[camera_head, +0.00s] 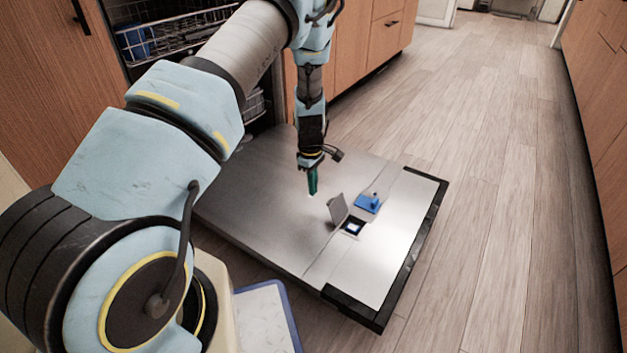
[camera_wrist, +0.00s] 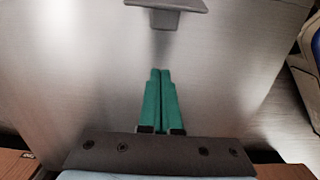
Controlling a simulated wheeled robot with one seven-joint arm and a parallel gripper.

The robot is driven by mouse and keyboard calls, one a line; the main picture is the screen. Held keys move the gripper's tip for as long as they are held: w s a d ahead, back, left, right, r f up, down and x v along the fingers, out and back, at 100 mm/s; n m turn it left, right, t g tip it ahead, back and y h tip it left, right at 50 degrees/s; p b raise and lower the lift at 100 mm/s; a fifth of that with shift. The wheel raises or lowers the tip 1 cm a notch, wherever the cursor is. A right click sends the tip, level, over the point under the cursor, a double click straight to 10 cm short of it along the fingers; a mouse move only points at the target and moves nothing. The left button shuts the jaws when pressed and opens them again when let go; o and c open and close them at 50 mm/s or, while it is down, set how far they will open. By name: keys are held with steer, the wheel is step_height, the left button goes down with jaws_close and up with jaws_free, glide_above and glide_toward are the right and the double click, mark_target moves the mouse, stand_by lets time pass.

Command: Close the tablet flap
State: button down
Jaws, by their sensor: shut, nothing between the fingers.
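The tablet flap (camera_head: 338,209) is a small grey plate on the inner face of the lowered dishwasher door (camera_head: 260,196). It stands tilted up, open, beside a small dark compartment (camera_head: 353,227) with a bright patch inside. In the wrist view a grey plate with a block under it, likely the flap (camera_wrist: 166,8), shows at the top edge. My gripper (camera_head: 312,193) points down above the door, to the left of the flap and apart from it. Its green fingers (camera_wrist: 160,72) are together with nothing between them.
A blue piece with a knob (camera_head: 367,203) sits on the door just right of the flap. The open dishwasher with its racks (camera_head: 170,35) is behind my arm. A blue-edged panel (camera_head: 268,312) lies at the lower middle. Wooden floor (camera_head: 500,150) is clear to the right.

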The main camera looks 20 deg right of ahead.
mark_target(335, 208)
steer(key=f, duration=0.2)
steer(key=f+b, duration=0.1)
steer(key=shift+s+d, duration=0.35)
steer(key=shift+d, duration=0.05)
steer(key=shift+s+d+r+b, duration=0.25)
steer(key=shift+s+d+r, duration=0.15)
steer(key=shift+s, duration=0.15)
steer(key=shift+s+d+r+b, duration=0.25)
steer(key=shift+s+d+r, duration=0.1)
steer(key=shift+s, duration=0.15)
steer(key=shift+s+r, duration=0.1)
steer(key=shift+d+r+p, duration=0.1)
steer(key=shift+r+p, duration=0.05)
steer(key=shift+p, duration=0.15)
steer(key=shift+s+r, duration=0.1)
steer(key=shift+s, duration=0.05)
steer(key=shift+t+y+p, duration=0.3)
steer(key=shift+p, duration=0.1)
